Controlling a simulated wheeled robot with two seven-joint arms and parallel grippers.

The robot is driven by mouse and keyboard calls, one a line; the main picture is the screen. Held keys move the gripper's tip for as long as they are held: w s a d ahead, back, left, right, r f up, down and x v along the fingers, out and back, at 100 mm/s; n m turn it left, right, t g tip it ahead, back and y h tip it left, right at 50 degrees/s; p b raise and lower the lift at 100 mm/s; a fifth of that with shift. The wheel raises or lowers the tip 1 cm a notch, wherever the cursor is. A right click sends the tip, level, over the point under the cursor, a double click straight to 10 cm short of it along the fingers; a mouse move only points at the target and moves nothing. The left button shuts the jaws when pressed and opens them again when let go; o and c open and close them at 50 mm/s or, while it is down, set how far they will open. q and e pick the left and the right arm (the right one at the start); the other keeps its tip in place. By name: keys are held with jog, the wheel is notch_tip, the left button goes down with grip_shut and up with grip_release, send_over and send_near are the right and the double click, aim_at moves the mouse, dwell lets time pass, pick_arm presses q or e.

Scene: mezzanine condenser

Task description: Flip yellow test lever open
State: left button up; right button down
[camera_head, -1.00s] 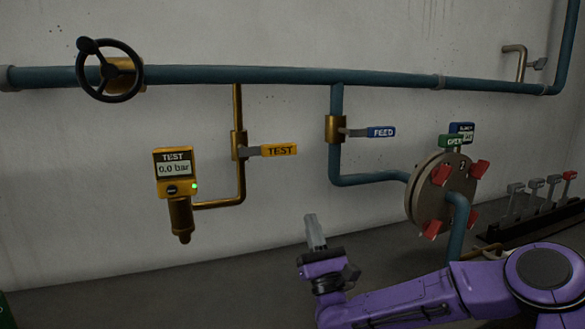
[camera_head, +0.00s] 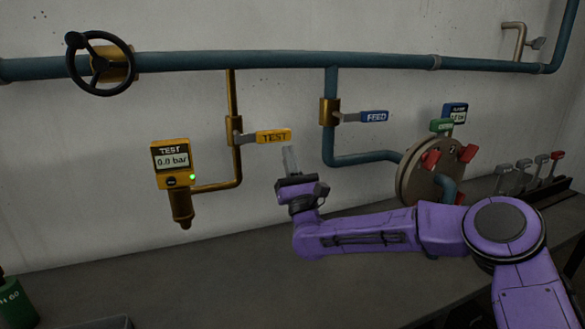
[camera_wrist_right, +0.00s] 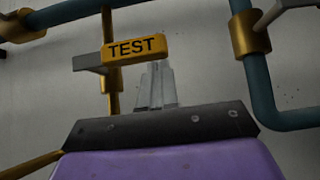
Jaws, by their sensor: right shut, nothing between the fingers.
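The yellow TEST lever (camera_head: 273,137) sticks out level to the right from its brass valve (camera_head: 234,131) on the thin vertical brass pipe. It also shows in the right wrist view (camera_wrist_right: 135,48), just beyond and slightly left of the fingertips. My right gripper (camera_head: 289,154) points upward just below and right of the lever's end, its fingers shut and empty. In the right wrist view the shut fingers (camera_wrist_right: 157,82) rise toward the lever's right end; I cannot tell whether they touch it. The yellow test gauge (camera_head: 172,164) reads 0.0 bar with a green light. My left gripper is not in view.
The blue FEED lever (camera_head: 374,117) is up and right of my gripper. A round flange with red clamps (camera_head: 430,172) stands behind my right arm. A black handwheel (camera_head: 100,64) is at upper left, and several small levers (camera_head: 530,172) are at far right.

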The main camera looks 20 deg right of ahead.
jog(key=shift+r, duration=0.25)
jog(key=shift+w, duration=0.1)
jog(key=a+r+n+g+y+p, duration=0.3)
jog(key=r+n+g+y+p, duration=0.1)
jog(key=r+n+y+p, duration=0.3)
jog(key=a+r+n+g+y+p, duration=0.3)
jog(key=r+n+g+y+p, duration=0.2)
jog(key=n+p, duration=0.7)
jog(key=shift+s+a+r+n+g+y, duration=0.25)
jog(key=shift+r+n+y, duration=0.6)
jog(key=shift+r, duration=0.9)
jog(key=shift+a, duration=0.1)
